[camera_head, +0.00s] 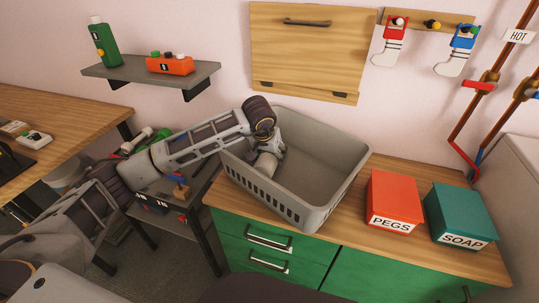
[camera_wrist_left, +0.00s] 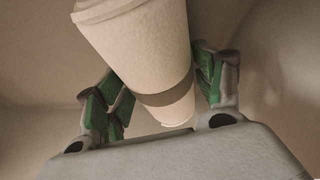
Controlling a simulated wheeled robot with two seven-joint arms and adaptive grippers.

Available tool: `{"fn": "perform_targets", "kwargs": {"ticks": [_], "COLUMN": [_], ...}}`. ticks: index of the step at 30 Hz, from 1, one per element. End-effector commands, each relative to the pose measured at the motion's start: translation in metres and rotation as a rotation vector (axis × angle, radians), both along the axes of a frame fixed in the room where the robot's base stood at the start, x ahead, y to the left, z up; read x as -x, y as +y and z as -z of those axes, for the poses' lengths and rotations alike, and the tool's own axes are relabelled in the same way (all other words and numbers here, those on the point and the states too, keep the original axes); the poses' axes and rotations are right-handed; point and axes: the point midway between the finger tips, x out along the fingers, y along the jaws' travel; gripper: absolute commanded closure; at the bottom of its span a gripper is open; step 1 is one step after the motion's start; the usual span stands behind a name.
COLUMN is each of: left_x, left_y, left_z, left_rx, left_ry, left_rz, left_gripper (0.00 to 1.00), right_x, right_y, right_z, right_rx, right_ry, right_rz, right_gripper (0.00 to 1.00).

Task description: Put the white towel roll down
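The white towel roll, pale with a grey band near one end, lies tilted between the fingers of my left gripper in the left wrist view (camera_wrist_left: 145,50). The green finger pads are close against both its sides, and the gripper (camera_wrist_left: 165,100) looks shut on it. In the head view my left gripper (camera_head: 272,143) reaches down into the grey laundry basket (camera_head: 335,165), at its left part. A pale piece there is partly hidden by the arm. Whether the roll touches the basket floor cannot be told. My right gripper is not in view.
The basket stands on a wooden-topped green cabinet (camera_head: 290,235). A red PEGS box (camera_head: 393,195) and a teal SOAP box (camera_head: 460,210) stand to its right. A wooden wall board (camera_head: 306,50) hangs behind it. The basket's right part looks empty.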

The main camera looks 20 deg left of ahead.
Motion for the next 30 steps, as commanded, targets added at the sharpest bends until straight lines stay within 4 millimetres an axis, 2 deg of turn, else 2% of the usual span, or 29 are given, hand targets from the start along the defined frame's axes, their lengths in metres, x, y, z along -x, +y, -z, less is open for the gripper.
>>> {"fn": "perform_targets", "kwargs": {"ticks": [2,18,23,30], "left_x": [0.000,0.000,0.005,0.018], "left_y": [0.000,0.000,0.000,0.001], "left_z": [0.000,-0.003,-0.017,-0.049], "left_rx": [0.000,0.000,0.000,0.000], "left_ry": [0.000,0.000,-0.003,-0.003], "left_rz": [0.000,0.000,0.001,0.000], "left_gripper": [0.17,0.17,0.17,0.17], "right_x": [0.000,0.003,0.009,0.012], "right_y": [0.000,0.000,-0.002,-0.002], "right_z": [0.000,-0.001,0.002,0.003], "right_rx": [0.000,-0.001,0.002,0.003], "right_ry": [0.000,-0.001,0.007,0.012], "right_rz": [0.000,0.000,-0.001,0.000], "right_gripper": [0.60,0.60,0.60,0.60]}}
